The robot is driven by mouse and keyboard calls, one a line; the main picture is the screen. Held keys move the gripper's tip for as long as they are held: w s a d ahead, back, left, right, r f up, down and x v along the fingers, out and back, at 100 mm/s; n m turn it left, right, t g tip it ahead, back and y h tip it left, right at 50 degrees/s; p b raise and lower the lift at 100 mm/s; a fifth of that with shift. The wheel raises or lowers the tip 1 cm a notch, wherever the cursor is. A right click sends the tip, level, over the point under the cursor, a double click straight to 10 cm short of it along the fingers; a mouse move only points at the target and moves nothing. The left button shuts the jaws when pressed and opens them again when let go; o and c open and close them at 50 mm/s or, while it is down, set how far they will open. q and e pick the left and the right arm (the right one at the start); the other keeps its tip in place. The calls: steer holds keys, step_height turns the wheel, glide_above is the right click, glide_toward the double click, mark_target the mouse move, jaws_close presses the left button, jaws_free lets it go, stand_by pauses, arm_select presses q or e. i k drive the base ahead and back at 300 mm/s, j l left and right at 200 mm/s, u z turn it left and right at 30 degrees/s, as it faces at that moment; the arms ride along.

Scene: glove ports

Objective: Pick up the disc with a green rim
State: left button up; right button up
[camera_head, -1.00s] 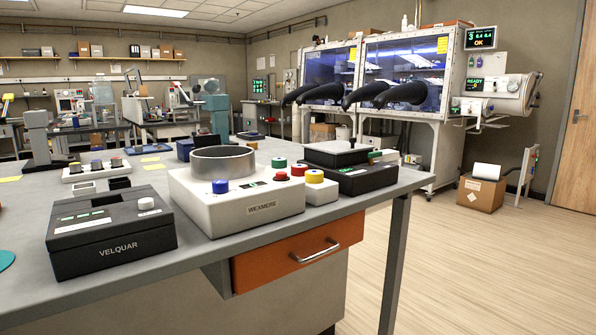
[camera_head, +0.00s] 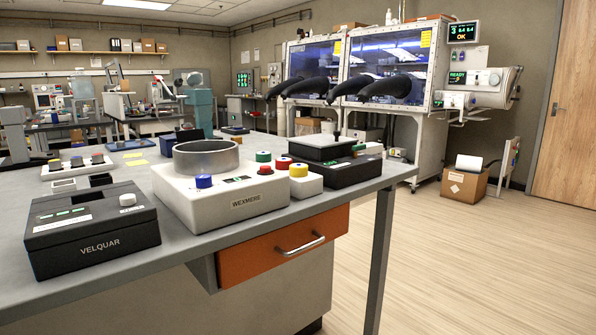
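A small round piece with a green side and a paler top (camera_head: 263,156) stands behind the white WEXMERE device (camera_head: 210,213) on the grey bench. It is the only piece with a green rim that I can make out, and its lower part is partly hidden. Similar pieces stand near it: a blue one (camera_head: 204,181) on the device's front left, a red one (camera_head: 283,162) and a yellow one (camera_head: 299,170) to the right. Neither of my grippers is in view.
A black VELQUAR box (camera_head: 95,245) stands at the front left of the bench (camera_head: 20,190). A dark scale-like device (camera_head: 340,172) is at the right corner. An orange drawer (camera_head: 270,258) is below. Open floor (camera_head: 470,260) lies right, before a glove box (camera_head: 385,85).

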mark_target(261, 158)
steer(key=i+l+u, duration=0.15)
steer(key=i+l, duration=1.2)
